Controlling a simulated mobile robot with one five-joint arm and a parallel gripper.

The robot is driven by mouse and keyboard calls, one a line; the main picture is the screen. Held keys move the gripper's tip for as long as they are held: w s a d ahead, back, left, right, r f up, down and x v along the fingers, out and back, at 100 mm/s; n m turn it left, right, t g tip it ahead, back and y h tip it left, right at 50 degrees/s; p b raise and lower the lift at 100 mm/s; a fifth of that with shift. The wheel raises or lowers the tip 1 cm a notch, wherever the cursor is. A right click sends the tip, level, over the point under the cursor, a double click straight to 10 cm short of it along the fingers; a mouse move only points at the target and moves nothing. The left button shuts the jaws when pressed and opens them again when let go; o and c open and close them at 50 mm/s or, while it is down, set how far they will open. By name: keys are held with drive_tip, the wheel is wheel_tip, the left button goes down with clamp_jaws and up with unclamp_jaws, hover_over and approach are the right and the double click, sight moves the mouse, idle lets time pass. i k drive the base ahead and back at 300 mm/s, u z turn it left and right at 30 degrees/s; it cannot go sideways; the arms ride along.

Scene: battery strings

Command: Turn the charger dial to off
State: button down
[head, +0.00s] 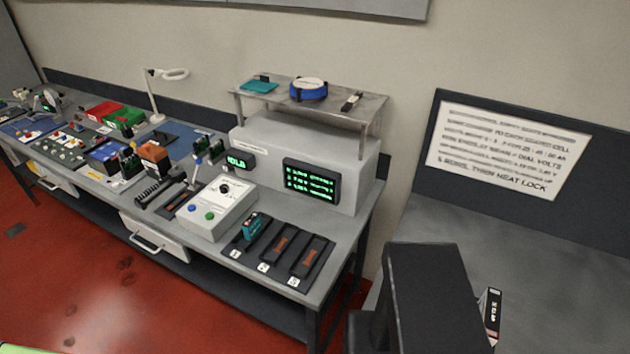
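The charger looks to be the pale box (215,212) with a sloped top near the front edge of the long bench. A small dark dial (224,188) sits on its upper face inside a white marked patch. The dial's setting is too small to read. My gripper's fingers do not show in the head view, and nothing is seen touching the dial.
A grey cabinet with a lit green-text screen (311,180) stands behind the charger. A small display (240,159) is behind the dial. A dark tray with several numbered slots (262,262) lies to the right. Tools and bins crowd the left bench. Red floor in front is open.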

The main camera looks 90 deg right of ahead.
sight(223, 188)
drive_tip(key=z, duration=2.45)
